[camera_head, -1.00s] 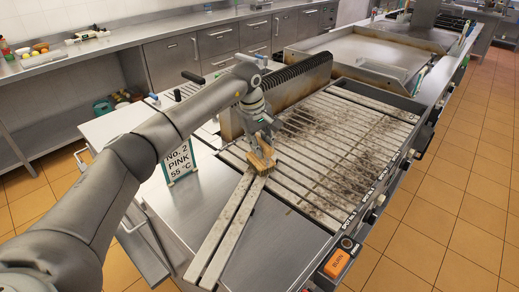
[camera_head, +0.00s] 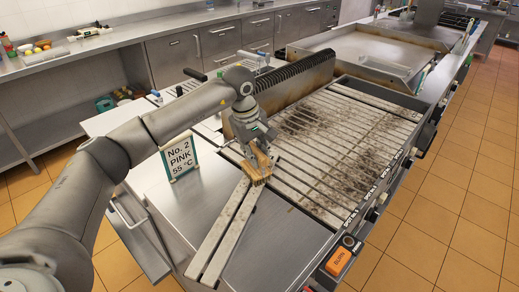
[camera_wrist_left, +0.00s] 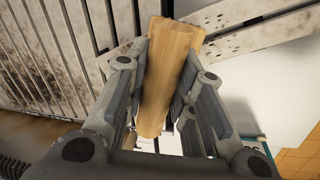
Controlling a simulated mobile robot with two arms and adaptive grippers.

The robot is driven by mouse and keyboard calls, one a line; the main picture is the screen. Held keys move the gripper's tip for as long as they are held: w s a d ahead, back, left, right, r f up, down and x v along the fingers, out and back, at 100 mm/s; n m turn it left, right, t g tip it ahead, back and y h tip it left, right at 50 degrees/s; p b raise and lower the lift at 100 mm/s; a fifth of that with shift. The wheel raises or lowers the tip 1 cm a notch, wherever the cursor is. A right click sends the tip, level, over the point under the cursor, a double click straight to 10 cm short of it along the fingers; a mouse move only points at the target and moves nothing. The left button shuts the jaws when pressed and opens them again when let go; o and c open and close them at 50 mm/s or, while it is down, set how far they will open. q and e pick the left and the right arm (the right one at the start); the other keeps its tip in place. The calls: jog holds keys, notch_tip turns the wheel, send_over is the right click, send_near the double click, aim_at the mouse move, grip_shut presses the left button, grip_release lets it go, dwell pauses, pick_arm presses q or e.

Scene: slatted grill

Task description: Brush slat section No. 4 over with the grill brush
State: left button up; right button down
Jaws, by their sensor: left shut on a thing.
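The grill brush, with its wooden body (camera_head: 259,166), is held in my left gripper (camera_head: 257,150). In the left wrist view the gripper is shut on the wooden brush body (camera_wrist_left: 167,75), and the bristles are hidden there. The brush is low at the near left corner of the slatted grill (camera_head: 345,130), by the upper ends of two pale loose strips (camera_head: 222,235). I cannot tell whether it touches them. Dark soot lies in patches on the slats. Small spot labels run along the grill's right edge, too small to read surely. My right gripper is out of view.
A sign reading No. 2 PINK 55 °C (camera_head: 179,157) stands left of the brush. A dark-ridged splash wall (camera_head: 300,85) borders the grill's back left. An orange burn button (camera_head: 338,261) is at the near right corner. Bare steel lies right of the strips.

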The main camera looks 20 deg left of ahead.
pick_arm(q)
jog(key=shift+s+f, duration=0.15)
jog(key=shift+s, duration=1.45)
jog(key=shift+s+d+r+b, duration=0.15)
jog(key=shift+s+b, duration=0.25)
jog(key=shift+s, duration=0.85)
jog(key=shift+s+r+b, duration=0.1)
jog(key=shift+s+b, duration=0.3)
jog(key=shift+s, duration=0.8)
jog(key=shift+f+b, duration=0.2)
jog(key=shift+b, duration=0.15)
jog(key=shift+o, duration=0.2)
jog(key=shift+w+f+b, duration=0.1)
jog(key=shift+w+b, duration=0.2)
jog(key=shift+w, duration=1.25)
jog(key=shift+w+a, duration=0.2)
jog(key=shift+w, duration=1.5)
jog(key=shift+c, duration=0.2)
jog(key=shift+w+a+r+p, duration=0.15)
jog(key=shift+w+p, duration=0.2)
jog(key=shift+w, duration=1.5)
jog(key=shift+w+a+r+p, duration=0.15)
jog(key=shift+w+p, duration=0.15)
jog(key=shift+w, duration=1.5)
jog(key=shift+f, duration=0.1)
jog(key=shift+s, duration=0.15)
